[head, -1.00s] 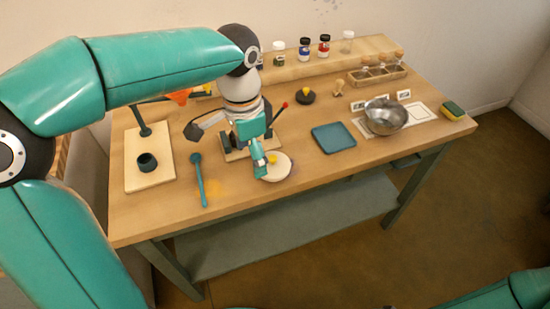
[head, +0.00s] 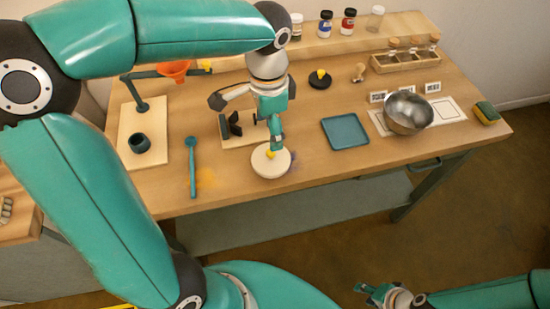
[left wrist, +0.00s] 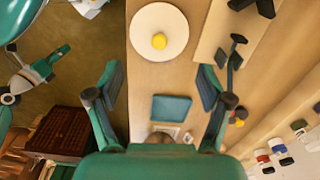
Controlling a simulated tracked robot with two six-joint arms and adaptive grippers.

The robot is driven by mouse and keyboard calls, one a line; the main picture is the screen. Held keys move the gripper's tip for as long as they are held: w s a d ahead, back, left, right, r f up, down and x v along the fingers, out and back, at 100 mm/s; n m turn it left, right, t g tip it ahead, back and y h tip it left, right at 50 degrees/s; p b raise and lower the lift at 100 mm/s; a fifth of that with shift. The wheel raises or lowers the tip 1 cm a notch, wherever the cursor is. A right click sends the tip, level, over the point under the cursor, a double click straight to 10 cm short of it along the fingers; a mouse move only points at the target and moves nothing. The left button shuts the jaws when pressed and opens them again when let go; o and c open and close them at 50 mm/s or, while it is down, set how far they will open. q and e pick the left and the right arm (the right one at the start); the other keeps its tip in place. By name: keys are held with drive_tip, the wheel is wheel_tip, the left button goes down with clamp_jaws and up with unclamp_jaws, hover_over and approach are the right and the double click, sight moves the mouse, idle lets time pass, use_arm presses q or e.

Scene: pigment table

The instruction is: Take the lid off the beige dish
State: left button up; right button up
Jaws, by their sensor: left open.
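The round beige dish (head: 262,168) stands near the table's front edge, with its pale lid on and a yellow knob (head: 270,154) on top. In the left wrist view the pale lid (left wrist: 150,20) and knob (left wrist: 159,41) show at the top, beyond the fingertips. My left gripper (head: 276,142) points down over the back of the dish, close to the knob in the head view. In the left wrist view the left gripper (left wrist: 160,78) has its fingers wide apart with nothing between them. My right gripper (head: 372,293) is low in front of the table; its finger spread is unclear.
A blue tray (head: 345,131) and a metal bowl (head: 408,113) lie to the right. A teal spoon (head: 192,168) and a dark cup (head: 140,143) on a board are at left. A black round piece with a yellow knob (head: 320,78) is behind. A dark stand (head: 231,126) sits beside my left arm.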

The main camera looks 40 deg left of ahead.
sight(270, 153)
use_arm(q)
wheel_tip(270, 153, down, 9)
drive_tip(key=shift+d+f, duration=0.1)
drive_tip(key=shift+f, duration=0.1)
drive_tip(key=shift+s, duration=0.1)
clamp_jaws()
idle(0.6)
